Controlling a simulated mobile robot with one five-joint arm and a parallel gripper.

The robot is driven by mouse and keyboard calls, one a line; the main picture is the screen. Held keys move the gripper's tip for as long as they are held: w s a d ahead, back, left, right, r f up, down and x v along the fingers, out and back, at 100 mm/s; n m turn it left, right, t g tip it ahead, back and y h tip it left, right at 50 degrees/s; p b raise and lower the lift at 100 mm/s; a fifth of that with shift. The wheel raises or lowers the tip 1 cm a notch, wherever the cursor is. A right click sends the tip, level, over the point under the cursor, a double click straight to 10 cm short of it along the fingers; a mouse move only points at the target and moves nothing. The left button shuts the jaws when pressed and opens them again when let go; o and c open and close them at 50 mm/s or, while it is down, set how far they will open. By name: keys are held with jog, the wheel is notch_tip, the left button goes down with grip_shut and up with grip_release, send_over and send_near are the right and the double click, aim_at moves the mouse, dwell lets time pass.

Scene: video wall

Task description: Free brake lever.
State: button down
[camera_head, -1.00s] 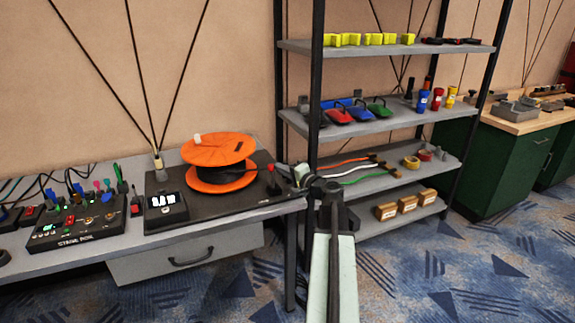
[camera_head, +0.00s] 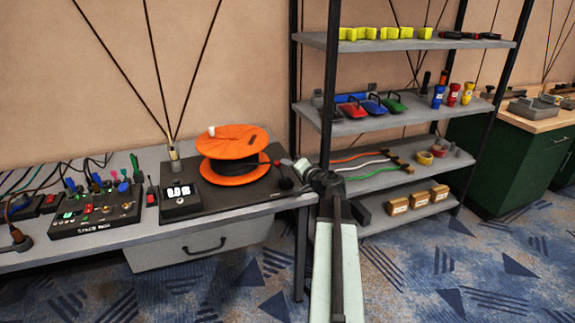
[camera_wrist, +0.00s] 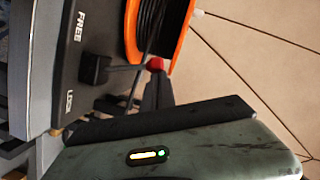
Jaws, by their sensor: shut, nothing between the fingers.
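The brake lever is a thin rod with a red knob (camera_wrist: 155,64) on a black pivot block (camera_wrist: 95,70). In the wrist view the block sits between the labels FREE (camera_wrist: 80,26) and LOCK (camera_wrist: 68,101). The rod stands out from the panel; I cannot tell which label it leans to. The lever's red knob (camera_head: 277,163) also shows at the right end of the black bench panel. My gripper (camera_wrist: 156,84) is shut and empty, its tip just beside the knob; contact is unclear. My gripper (camera_head: 300,167) reaches the bench's right end in the head view.
A control box (camera_head: 97,210) with cables is further left. A shelf rack (camera_head: 385,122) stands close to the right of my arm.

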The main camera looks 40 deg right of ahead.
jog(key=shift+a, duration=0.15)
jog(key=s+d+r+p, duration=0.1)
jog(key=s+r+p, duration=0.2)
jog(key=s, duration=0.9)
jog(key=shift+s+d, duration=0.3)
jog(key=shift+s, duration=0.05)
